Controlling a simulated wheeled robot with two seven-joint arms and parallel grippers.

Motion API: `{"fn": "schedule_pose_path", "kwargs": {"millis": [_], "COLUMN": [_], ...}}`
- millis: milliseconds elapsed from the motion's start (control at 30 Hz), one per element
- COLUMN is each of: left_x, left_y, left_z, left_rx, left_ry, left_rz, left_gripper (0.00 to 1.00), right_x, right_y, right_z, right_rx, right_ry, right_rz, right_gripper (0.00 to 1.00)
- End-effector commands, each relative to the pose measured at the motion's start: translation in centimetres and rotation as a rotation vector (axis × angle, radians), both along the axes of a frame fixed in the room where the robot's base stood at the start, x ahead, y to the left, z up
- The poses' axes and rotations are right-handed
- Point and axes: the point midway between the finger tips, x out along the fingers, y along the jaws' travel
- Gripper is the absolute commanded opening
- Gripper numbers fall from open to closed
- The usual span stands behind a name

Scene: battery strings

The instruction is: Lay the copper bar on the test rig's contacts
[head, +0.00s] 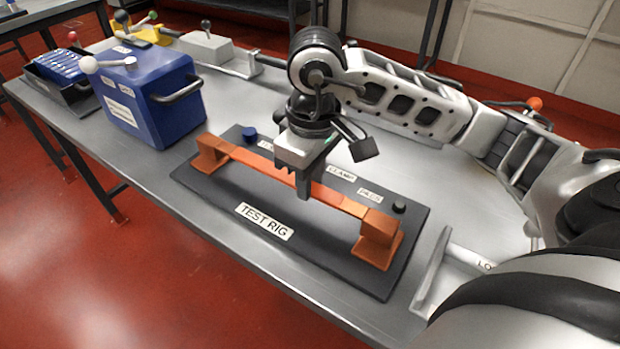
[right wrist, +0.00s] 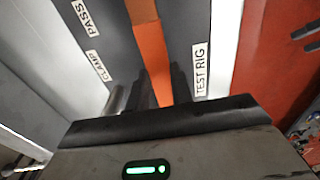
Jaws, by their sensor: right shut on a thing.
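The test rig (head: 310,238) is a dark plate on the bench with two orange contact blocks, a left contact (head: 208,155) and a right contact (head: 377,242). The copper bar (head: 250,160) spans the gap, its ends at the tops of both contacts. It looks level with them; whether it bears fully on both I cannot tell. My right gripper (head: 304,188) points down and is shut on the bar near its middle, hiding that part. In the right wrist view, the bar (right wrist: 152,60) runs between the fingers (right wrist: 160,88). My left gripper is not in view.
A blue case (head: 145,105) with a handle stands left of the rig. Dark knobs (head: 250,134) stand on the rig's back edge. The bench front is clear.

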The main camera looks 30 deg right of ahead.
Motion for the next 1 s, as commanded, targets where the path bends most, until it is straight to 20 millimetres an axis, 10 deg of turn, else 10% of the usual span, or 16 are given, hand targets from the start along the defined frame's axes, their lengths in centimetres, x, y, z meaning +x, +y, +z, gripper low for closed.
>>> {"fn": "schedule_pose_path", "kwargs": {"millis": [500, 533, 600, 1000], "left_x": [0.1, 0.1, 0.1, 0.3], "left_y": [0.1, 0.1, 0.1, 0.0], "left_z": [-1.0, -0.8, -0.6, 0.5], "left_rx": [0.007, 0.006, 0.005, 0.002], "left_ry": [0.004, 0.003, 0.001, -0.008], "left_rz": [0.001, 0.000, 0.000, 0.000], "left_gripper": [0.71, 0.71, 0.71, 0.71], "right_x": [0.2, 0.1, 0.1, 0.1], "right_y": [0.0, 0.0, 0.0, 0.0], "right_z": [-1.3, -1.3, -1.2, -0.4], "right_rx": [0.002, 0.001, 0.000, 0.001], "right_ry": [-0.010, -0.004, -0.003, -0.004], "right_rz": [-0.001, -0.001, -0.001, -0.002], "right_gripper": [0.00, 0.28, 0.44, 0.44]}}
